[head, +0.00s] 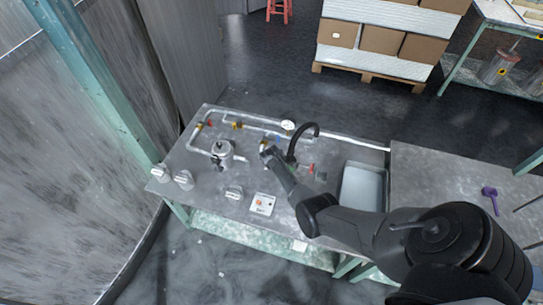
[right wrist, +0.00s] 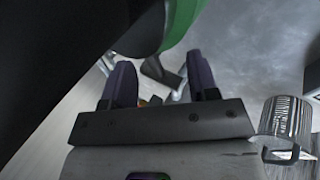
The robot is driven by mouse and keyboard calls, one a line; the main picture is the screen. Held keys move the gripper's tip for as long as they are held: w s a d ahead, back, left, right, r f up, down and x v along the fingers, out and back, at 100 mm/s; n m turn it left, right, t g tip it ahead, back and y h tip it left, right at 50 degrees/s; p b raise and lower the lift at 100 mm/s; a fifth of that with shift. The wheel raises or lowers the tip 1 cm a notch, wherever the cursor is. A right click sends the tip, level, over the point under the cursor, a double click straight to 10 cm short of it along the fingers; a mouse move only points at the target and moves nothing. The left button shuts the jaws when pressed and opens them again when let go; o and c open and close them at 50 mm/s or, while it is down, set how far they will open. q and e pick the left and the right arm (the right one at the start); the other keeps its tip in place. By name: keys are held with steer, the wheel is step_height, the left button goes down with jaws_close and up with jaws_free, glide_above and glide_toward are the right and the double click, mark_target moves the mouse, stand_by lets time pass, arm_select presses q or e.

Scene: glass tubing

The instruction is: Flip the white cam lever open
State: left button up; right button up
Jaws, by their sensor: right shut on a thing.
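My right gripper (head: 268,155) reaches over the middle of the metal workbench, at the pipe fittings left of the black curved spout. In the right wrist view its two purple-grey fingers (right wrist: 160,82) stand apart, closed about a small part. A pale piece (right wrist: 176,96) shows between the fingers and appears to be the white cam lever, mostly hidden. A bit of brass shows beside it. I cannot tell the lever's angle. In the head view the gripper covers this spot. My left gripper is not in view.
The workbench (head: 205,174) carries piping, a grey pump-like unit (head: 222,150), a black spout (head: 292,146), a round gauge (head: 288,125), a control box (head: 263,204) and several white fittings along its front. A sink basin (head: 362,187) is to the right. A metal cylinder (right wrist: 285,120) stands right of the gripper.

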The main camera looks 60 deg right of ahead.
steer(key=shift+s+r+m+t+p, duration=0.1)
steer(key=shift+r+m+t+p, duration=0.3)
steer(key=shift+t+p, duration=0.55)
steer(key=o, duration=0.8)
steer(key=shift+a, duration=0.1)
steer(key=shift+o, duration=0.2)
steer(key=shift+r, duration=0.1)
